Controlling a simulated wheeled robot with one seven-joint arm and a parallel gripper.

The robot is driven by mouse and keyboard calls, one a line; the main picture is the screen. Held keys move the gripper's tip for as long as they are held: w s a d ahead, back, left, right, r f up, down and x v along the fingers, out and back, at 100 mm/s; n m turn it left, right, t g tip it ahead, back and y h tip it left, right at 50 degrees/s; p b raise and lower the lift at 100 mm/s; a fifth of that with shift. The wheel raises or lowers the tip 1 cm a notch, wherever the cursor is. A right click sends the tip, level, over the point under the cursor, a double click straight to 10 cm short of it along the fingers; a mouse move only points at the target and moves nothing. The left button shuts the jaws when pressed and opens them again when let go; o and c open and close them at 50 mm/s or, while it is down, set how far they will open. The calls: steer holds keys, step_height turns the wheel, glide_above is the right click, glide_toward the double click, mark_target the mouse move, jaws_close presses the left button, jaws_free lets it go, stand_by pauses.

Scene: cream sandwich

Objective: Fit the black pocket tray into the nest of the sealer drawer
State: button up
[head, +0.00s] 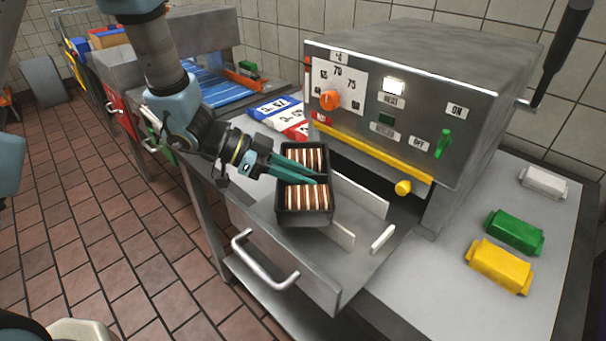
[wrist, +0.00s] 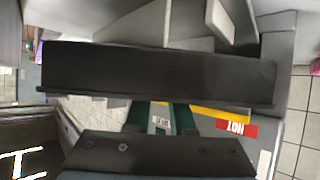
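The black pocket tray (head: 303,219) holds a row of brown-and-cream sandwiches in each of its two pockets. My gripper (head: 315,177) has its green fingers over the middle of the tray, between the two pockets, and appears shut on the tray there. In the wrist view the tray's dark side (wrist: 160,72) spans the picture and hides the fingertips. The sealer drawer (head: 322,284) is pulled out. Pale upright guides (head: 382,239) stand on its floor around the nest. The tray is over the drawer's left part, left of the far guides; its exact height is unclear.
Blue-and-red packs (head: 280,112) lie at the left. Green (head: 514,231), yellow (head: 499,265) and white (head: 543,182) wrapped packs lie on the right counter.

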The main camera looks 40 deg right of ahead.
steer(key=shift+o, duration=0.9)
steer(key=shift+r, duration=0.25)
steer(key=b+v, duration=0.1)
steer(key=v, duration=1.1)
steer(key=shift+b, duration=0.3)
